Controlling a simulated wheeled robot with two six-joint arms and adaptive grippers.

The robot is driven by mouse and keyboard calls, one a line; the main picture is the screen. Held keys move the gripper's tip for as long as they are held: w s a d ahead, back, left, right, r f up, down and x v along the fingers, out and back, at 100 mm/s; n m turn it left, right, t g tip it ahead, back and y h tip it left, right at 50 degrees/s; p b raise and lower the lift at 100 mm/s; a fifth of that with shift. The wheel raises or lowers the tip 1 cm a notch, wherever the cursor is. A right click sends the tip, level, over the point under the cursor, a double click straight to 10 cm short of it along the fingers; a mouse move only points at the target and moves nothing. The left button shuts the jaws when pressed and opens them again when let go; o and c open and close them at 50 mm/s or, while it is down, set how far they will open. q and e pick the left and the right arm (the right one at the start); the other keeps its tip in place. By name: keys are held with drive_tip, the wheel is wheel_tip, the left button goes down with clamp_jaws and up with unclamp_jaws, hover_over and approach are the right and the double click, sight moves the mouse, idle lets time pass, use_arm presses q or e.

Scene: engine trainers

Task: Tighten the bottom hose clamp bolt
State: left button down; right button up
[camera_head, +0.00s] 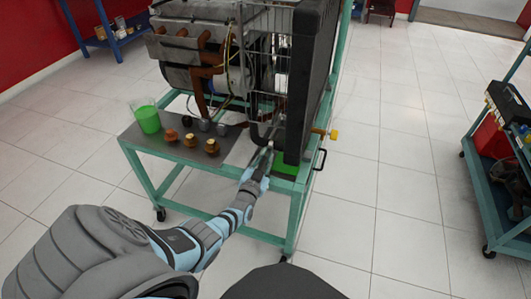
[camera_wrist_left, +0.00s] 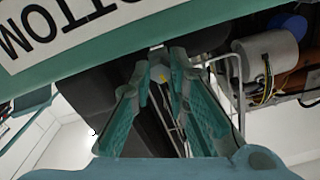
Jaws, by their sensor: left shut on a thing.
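The engine trainer stands ahead in the head view, with a dark radiator (camera_head: 312,70) on its right side and a black lower hose (camera_head: 256,134) at the radiator's base. My left gripper (camera_head: 268,150) reaches in low beside the radiator. In the left wrist view its fingers (camera_wrist_left: 159,58) converge on a small grey metal piece (camera_wrist_left: 156,47), which appears to be the hose clamp bolt. The fingertips hide most of it, and the clamp band is not clear. An upside-down BOTTOM label (camera_wrist_left: 60,30) shows close by. My right gripper is not in view.
A beaker of green liquid (camera_head: 148,119) and several brass and copper caps (camera_head: 190,140) stand on the teal-framed bench (camera_head: 150,150). A yellow-handled valve (camera_head: 332,134) sticks out right. A tool cart (camera_head: 480,190) stands far right; floor between is clear.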

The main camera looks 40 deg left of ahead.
use_arm(q)
drive_tip(key=shift+m, duration=1.1)
drive_tip(key=c, duration=1.5)
unclamp_jaws()
drive_tip(key=shift+c, duration=0.2)
drive_tip(key=shift+s+d, duration=0.15)
drive_tip(key=shift+s, duration=0.35)
drive_tip(key=v, duration=1.1)
